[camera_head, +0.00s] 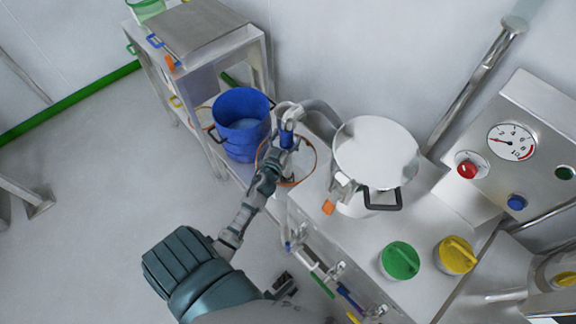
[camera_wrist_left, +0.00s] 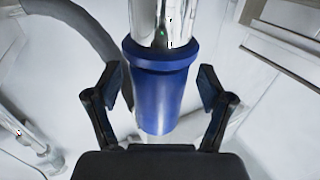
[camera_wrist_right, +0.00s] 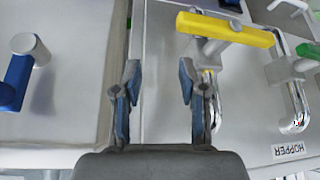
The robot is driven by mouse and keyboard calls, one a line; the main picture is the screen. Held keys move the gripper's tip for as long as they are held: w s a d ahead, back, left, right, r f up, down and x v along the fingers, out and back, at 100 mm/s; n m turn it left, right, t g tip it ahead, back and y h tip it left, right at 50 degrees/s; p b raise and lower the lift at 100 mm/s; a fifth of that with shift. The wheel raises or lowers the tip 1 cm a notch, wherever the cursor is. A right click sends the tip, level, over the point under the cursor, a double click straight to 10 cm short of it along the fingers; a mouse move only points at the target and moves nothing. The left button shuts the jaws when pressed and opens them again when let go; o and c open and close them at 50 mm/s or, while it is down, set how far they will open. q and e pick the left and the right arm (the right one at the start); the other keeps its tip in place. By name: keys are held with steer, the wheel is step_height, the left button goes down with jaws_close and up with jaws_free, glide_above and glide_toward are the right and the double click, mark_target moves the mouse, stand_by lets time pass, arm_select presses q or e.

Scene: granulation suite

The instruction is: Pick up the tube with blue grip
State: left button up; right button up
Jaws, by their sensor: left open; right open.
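The tube with blue grip (camera_head: 287,136) stands at the back of the steel bench, beside the blue bucket. In the left wrist view its blue sleeve (camera_wrist_left: 163,98) hangs below a shiny metal pipe. My left gripper (camera_head: 272,163) is open at the tube. In the left wrist view the open fingers (camera_wrist_left: 160,88) are on either side of the blue sleeve, with a visible gap at each side. My right gripper (camera_wrist_right: 159,78) is open and empty in the right wrist view, facing a grey panel with a yellow-handled valve.
A blue bucket (camera_head: 241,108) stands left of the tube. A lidded steel vessel (camera_head: 375,152) stands to its right. Green (camera_head: 400,260) and yellow (camera_head: 457,255) knobs sit on the bench. A yellow handle (camera_wrist_right: 225,28) and chrome pipes are near my right gripper.

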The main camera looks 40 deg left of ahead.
arm_select(q)
steer(key=shift+w+a, duration=0.1)
steer(key=shift+a, duration=0.1)
steer(key=shift+d+r, duration=0.1)
steer(key=shift+d, duration=0.25)
steer(key=c, duration=0.8)
jaws_close()
steer(key=shift+r, duration=0.1)
